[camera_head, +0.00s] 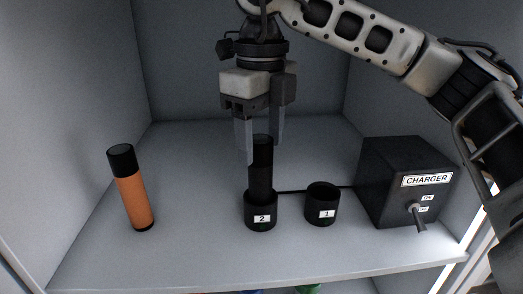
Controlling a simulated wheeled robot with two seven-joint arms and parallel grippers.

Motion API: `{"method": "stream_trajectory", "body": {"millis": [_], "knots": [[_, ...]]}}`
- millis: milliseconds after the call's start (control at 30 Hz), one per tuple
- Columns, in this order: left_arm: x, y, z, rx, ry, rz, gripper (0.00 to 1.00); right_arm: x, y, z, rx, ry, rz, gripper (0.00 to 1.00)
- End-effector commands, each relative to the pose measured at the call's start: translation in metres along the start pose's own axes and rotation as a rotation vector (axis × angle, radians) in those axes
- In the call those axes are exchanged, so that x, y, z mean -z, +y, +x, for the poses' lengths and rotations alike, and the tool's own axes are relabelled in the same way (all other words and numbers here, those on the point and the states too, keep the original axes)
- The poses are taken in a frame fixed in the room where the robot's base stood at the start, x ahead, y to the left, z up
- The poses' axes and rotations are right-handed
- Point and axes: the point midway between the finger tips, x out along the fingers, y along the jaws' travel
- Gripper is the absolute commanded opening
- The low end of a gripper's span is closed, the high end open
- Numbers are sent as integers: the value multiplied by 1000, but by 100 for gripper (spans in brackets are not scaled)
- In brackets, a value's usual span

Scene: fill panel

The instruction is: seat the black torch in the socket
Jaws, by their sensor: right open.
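The black torch (261,180) stands upright in the socket labelled 2 (261,219). Its lower end is inside the socket rim and hidden. My right gripper (261,150) comes down from above with its fingers on either side of the torch's upper end. The fingers are open. A second socket, labelled 1 (322,212), stands to the right and looks empty. My left gripper is not in view.
An orange torch with a black cap (133,197) stands at the left of the shelf (190,245). A dark charger box (399,172) with a switch stands at the right, with a cable to the sockets. Walls enclose the shelf at back and sides.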

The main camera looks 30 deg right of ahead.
Motion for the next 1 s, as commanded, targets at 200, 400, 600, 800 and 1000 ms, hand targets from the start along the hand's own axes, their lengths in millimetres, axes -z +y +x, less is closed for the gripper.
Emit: {"method": "stream_trajectory", "body": {"millis": [200, 400, 600, 800, 1000], "knots": [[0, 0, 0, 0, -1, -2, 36, 0, 0, -37, 1, -1, 0, 57], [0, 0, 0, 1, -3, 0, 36, 0, 0, -48, 0, 0, 0, 57], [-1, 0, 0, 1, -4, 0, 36, 0, 0, -48, 0, 1, -1, 57], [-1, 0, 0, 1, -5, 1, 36, 0, 0, -48, 0, 1, -1, 57], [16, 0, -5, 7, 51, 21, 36, -15, 17, -45, -26, -22, 40, 57]]}}
